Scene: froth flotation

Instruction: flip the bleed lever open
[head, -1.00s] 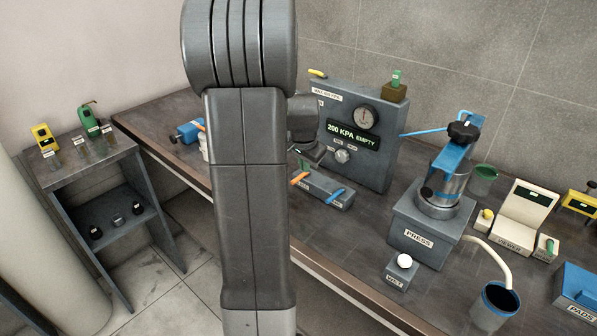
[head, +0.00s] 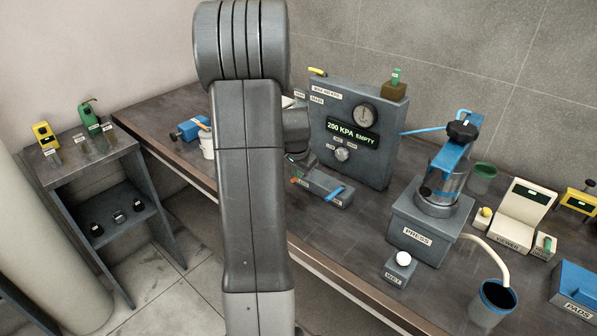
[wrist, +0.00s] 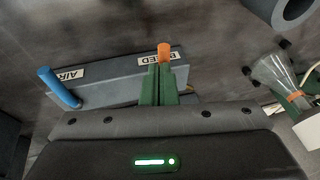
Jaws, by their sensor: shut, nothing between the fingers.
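The bleed lever is a short orange handle (wrist: 164,51) on a grey valve block (wrist: 110,82), beside a label that reads as BLEED. In the wrist view it shows just past my gripper's green fingertips (wrist: 159,70), which are shut with nothing between them. They partly cover the label and the lever's base. I cannot tell whether they touch the lever. In the head view only a small orange end of the lever (head: 294,181) shows beside my arm. The blue AIR lever (wrist: 59,87) stands at the block's other end, and it also shows in the head view (head: 335,194).
The gauge panel (head: 375,160) behind the block reads 200 KPA EMPTY. The press (head: 430,235) and a small box with a white button (head: 400,268) stand to the right. A white cup (head: 207,147) and a blue device (head: 187,131) are left of my arm.

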